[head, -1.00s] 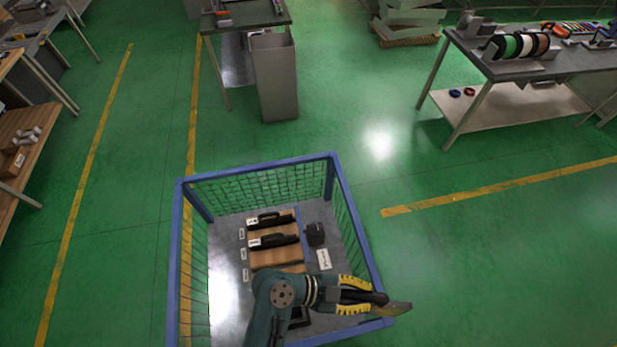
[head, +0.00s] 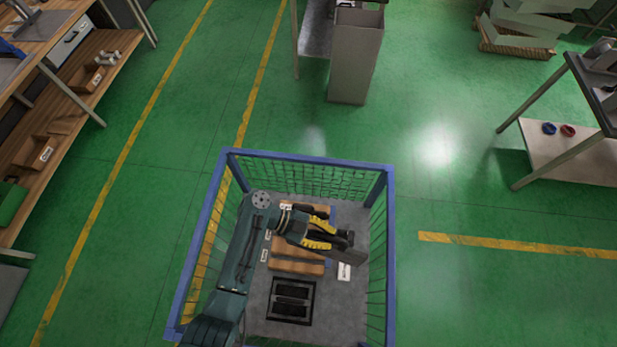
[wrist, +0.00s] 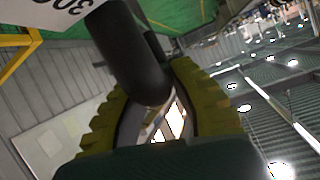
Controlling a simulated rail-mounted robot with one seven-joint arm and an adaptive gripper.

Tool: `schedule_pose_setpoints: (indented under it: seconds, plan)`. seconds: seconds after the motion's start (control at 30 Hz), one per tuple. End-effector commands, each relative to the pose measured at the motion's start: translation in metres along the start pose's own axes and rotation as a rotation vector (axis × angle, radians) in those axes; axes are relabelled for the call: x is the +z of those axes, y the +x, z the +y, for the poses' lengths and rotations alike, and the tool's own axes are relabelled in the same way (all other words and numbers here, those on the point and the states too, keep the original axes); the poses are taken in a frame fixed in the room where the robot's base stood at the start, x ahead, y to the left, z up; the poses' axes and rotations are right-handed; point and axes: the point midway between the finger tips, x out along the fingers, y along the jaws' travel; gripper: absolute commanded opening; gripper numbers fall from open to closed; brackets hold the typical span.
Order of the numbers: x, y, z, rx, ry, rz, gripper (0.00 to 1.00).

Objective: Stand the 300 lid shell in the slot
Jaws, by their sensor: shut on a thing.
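My gripper (head: 325,238) is shut on a dark piece, the 300 lid shell (wrist: 130,55), and holds it above the blue crate's floor. In the wrist view, the shell is a black rounded body between the yellow fingers, beside a white label reading "300", cut by the frame edge. Wooden blocks (head: 297,268) lie below and left of the gripper. A black frame (head: 291,300) with dark bars lies nearer me. I cannot tell which of these has the slot. My arm partly hides the farther blocks.
The blue mesh crate (head: 310,157) surrounds the work area with raised walls. A grey bin (head: 356,55) and a table with a lower shelf (head: 575,150) stand outside. Bare floor lies between.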

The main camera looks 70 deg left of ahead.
Motion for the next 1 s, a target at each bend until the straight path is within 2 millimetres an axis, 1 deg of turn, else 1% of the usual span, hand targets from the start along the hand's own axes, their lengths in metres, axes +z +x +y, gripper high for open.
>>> schedule_pose_setpoints:
  seconds: [0.03, 0.1, 0.2, 0.3, 0.43, 0.53, 0.63, 0.77, 1.0]
  plan:
    - [0.013, -0.015, -0.005, -0.029, -0.012, -0.001, 0.0]
    - [0.029, -0.032, -0.006, -0.059, -0.025, -0.003, 0.0]
    - [0.049, -0.055, -0.006, -0.099, -0.041, -0.003, 0.0]
    - [0.064, -0.073, -0.004, -0.131, -0.054, -0.001, 0.0]
    - [0.077, -0.091, -0.001, -0.164, -0.063, 0.002, 0.0]
    - [0.083, -0.098, 0.001, -0.177, -0.069, 0.004, 0.0]
    - [0.087, -0.1, 0.002, -0.181, -0.068, 0.004, 0.0]
    - [0.097, -0.095, 0.004, -0.181, -0.068, 0.005, 0.0]
    - [0.122, -0.083, 0.01, -0.181, -0.068, 0.004, 0.0]
